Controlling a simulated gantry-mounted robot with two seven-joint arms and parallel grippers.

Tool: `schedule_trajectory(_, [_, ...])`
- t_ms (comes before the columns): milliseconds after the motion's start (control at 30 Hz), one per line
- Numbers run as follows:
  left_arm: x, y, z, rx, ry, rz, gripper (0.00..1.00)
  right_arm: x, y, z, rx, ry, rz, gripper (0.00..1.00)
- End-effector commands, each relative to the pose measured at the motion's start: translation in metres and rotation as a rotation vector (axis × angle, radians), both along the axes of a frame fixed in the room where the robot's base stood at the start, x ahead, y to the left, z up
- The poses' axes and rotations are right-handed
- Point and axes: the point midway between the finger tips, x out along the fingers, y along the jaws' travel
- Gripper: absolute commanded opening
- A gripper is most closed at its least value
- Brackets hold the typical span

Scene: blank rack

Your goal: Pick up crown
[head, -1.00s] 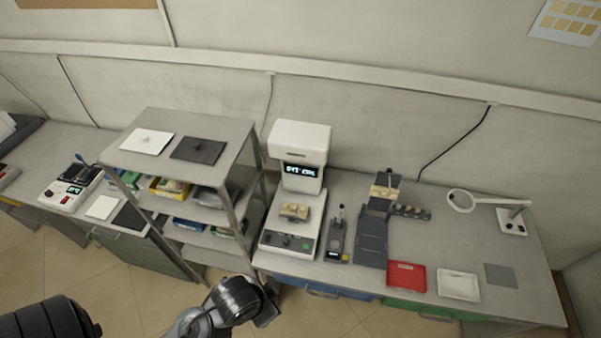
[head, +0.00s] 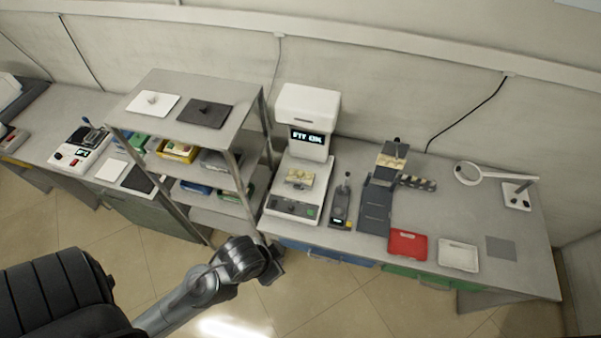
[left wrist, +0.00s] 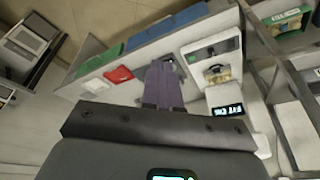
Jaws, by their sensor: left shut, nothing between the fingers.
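I cannot single out a crown for certain. Small pale yellow pieces (head: 300,178) sit on the stage of a white machine (head: 308,108) with a lit display; they also show in the left wrist view (left wrist: 217,73). A small pale piece (head: 152,97) stands on a white plate on the shelf top, and a dark piece (head: 207,108) on a dark plate beside it. More pale pieces lie in a dark stand (head: 376,205). My left gripper (head: 277,272) is shut and empty, in front of the bench's front edge, below the white machine. My right gripper is not in view.
A metal shelf rack (head: 236,130) with coloured boxes stands left of the machine. A small lever device (head: 341,208), red tray (head: 408,245), white tray (head: 458,254) and magnifier lamp (head: 466,174) are to its right. Open floor lies before the bench.

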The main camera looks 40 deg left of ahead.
Motion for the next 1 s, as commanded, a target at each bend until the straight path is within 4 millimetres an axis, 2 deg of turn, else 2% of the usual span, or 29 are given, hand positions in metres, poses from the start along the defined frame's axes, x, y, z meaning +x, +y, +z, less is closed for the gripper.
schedule_trajectory(433, [0.0000, 0.0000, 0.0000, 0.000, 0.000, 0.000, 0.00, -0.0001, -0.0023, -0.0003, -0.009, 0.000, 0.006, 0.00])
schedule_trajectory(467, [0.0000, 0.0000, 0.0000, 0.000, 0.000, 0.000, 0.02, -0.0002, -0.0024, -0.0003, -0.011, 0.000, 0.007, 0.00])
schedule_trajectory(667, [0.0000, 0.0000, 0.0000, 0.000, 0.000, 0.000, 0.32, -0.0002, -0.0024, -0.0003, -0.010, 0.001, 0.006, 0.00])
schedule_trajectory(1000, [0.0001, 0.0002, -0.0002, 0.004, 0.000, -0.012, 0.34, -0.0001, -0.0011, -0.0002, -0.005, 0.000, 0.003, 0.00])
